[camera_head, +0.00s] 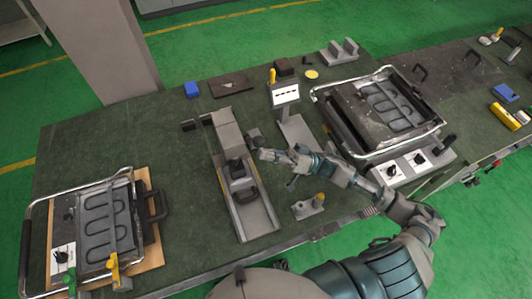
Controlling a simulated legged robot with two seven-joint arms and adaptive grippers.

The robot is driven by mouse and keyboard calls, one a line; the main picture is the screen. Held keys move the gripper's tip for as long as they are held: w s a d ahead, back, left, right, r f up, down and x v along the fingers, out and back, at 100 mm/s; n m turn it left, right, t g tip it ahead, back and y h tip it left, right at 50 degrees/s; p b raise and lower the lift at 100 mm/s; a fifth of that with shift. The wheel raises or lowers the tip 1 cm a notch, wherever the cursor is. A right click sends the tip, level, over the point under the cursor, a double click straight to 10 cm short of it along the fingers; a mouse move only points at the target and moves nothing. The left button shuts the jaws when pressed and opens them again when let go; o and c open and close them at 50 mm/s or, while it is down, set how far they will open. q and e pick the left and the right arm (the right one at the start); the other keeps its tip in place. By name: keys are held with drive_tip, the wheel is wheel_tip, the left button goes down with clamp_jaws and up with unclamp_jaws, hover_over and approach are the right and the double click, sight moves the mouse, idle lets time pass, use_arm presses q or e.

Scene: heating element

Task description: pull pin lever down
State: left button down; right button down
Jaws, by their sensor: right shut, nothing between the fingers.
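A grey metal fixture (250,212) stands on the dark green table in the middle of the view. It has a long channel with a black block (238,170) inside it. A dark round knob (253,136) shows at the right side of its upper part; I cannot tell for sure whether this is the pin lever. My right gripper (265,154) comes in from the lower right. It is shut and empty, just right of the fixture and close below the knob. Whether it touches the knob or fixture is too small to tell. My left gripper is not in view.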

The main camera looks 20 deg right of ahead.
drive_tip(key=v, duration=1.2)
drive_tip(key=shift+f, duration=0.1)
